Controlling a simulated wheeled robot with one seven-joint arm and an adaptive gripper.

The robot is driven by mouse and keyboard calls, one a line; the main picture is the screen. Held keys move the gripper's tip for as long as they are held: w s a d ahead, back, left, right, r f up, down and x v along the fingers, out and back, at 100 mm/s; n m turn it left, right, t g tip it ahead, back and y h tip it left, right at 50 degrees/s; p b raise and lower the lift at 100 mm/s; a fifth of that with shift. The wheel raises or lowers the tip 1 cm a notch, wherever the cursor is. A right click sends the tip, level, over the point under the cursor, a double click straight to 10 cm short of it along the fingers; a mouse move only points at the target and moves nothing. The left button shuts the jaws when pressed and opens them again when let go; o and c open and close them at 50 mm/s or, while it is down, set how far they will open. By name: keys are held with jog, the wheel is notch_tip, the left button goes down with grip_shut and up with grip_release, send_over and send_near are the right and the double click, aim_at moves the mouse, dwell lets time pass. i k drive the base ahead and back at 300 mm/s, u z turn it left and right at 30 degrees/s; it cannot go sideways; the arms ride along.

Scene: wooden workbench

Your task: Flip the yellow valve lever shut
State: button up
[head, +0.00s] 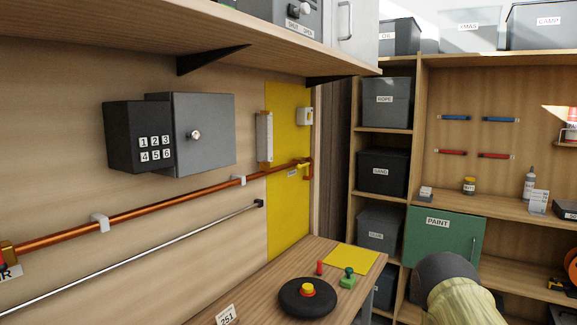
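A small yellow valve lever (304,167) sits on the copper pipe (150,207) near its right end, in front of the yellow wall panel (287,105). It is small and far off; I cannot tell clearly how its handle is turned. A small white label (292,174) is just below left of it. Another brass-coloured fitting (8,250) is on the pipe at the left picture edge, above a partly cut-off label. My gripper does not show in the head view.
A workbench (255,275) holds a black disc with a red and yellow knob (307,290), a red peg (319,268) and a green block (348,278). A grey box (205,110) juts from the wall. An overhead shelf (230,40) crosses above.

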aim_at(298, 167)
jog(key=k, duration=0.6)
jog(key=z, duration=0.6)
jog(key=i, duration=1.3)
jog(key=u, duration=0.8)
